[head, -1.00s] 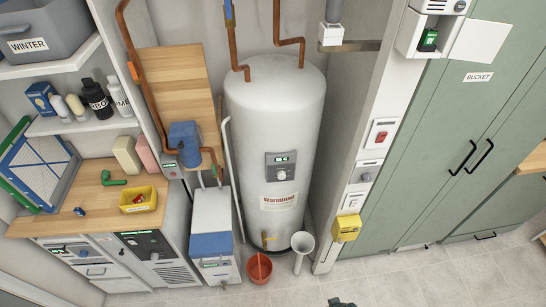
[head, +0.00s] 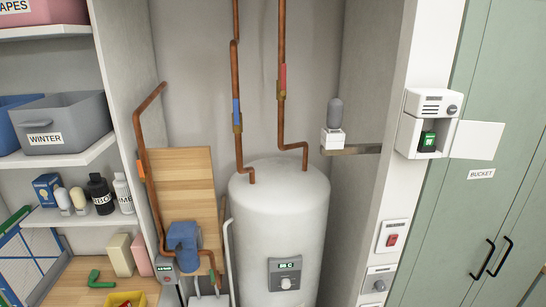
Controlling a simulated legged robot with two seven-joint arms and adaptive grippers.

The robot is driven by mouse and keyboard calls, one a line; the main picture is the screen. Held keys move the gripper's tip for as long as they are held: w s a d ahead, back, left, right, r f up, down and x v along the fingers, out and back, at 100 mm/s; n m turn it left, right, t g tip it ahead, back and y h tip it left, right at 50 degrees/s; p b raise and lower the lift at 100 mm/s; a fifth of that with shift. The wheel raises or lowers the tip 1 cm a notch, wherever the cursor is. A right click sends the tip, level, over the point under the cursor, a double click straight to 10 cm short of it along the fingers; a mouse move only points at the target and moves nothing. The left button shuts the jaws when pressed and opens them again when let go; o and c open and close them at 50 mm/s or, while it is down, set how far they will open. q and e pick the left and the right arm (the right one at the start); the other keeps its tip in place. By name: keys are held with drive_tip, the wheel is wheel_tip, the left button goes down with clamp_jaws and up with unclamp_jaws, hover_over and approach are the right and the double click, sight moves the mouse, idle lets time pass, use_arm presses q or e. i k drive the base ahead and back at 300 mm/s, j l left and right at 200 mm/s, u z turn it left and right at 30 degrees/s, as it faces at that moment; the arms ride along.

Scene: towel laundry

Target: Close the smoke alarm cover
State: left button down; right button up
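A white wall box (head: 432,104), which looks like the smoke alarm, is mounted on the white wall edge at the upper right. It has slots and a round dark knob on its upper part. Its white cover (head: 478,140) stands swung open to the right, in front of the green cabinet door. A green block (head: 427,141) sits inside the open lower compartment. Neither of my grippers is in view.
A tall grey water heater tank (head: 280,225) with copper pipes stands in the middle. Below the box are a red switch (head: 391,239) and a dial (head: 379,286). Green cabinet doors (head: 470,230) with black handles fill the right. Shelves with bins (head: 62,122) and bottles stand left.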

sight(472, 140)
drive_tip(key=u, duration=0.4)
drive_tip(key=l+u, duration=1)
drive_tip(key=u, duration=0.2)
drive_tip(key=k+l+u, duration=0.2)
drive_tip(key=u, duration=0.2)
drive_tip(key=l, duration=0.1)
